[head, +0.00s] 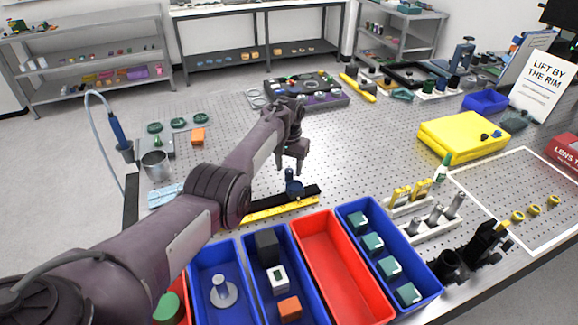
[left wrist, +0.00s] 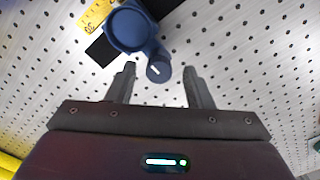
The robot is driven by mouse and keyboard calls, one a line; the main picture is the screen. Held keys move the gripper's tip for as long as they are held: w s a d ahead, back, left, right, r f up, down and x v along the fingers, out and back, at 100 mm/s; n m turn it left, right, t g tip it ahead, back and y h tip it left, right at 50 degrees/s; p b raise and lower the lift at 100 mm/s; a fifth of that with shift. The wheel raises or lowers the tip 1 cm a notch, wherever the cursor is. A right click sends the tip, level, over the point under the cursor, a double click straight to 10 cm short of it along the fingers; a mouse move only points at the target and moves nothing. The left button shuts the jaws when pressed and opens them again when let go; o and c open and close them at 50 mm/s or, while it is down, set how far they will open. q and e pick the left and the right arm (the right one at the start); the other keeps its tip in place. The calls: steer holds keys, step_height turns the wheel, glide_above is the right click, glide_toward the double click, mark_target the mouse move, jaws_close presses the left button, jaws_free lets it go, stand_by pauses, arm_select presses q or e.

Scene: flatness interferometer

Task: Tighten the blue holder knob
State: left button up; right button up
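The blue holder (head: 293,187) stands on a black rail beside a yellow scale, below my left gripper in the head view. In the left wrist view the holder (left wrist: 128,28) shows as a round blue body. Its small blue knob (left wrist: 158,69), with a white mark, sticks out towards my gripper. My left gripper (head: 290,165) points down over the perforated table, close to the holder. Its fingers are apart, and in the wrist view the knob lies between the fingertips; I see no finger touching it. My right gripper is out of view.
Red and blue bins (head: 326,262) line the front edge, some holding parts. A yellow case (head: 462,137) and white sign (head: 545,80) stand at the right. A metal cup (head: 156,166) stands at the left. Bare perforated table (head: 350,140) lies behind the rail.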

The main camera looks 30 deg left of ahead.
mark_target(289, 170)
arm_select(q)
step_height(289, 170, up, 8)
steer(key=p, duration=0.7)
steer(key=shift+p, duration=0.3)
steer(key=shift+f, duration=0.1)
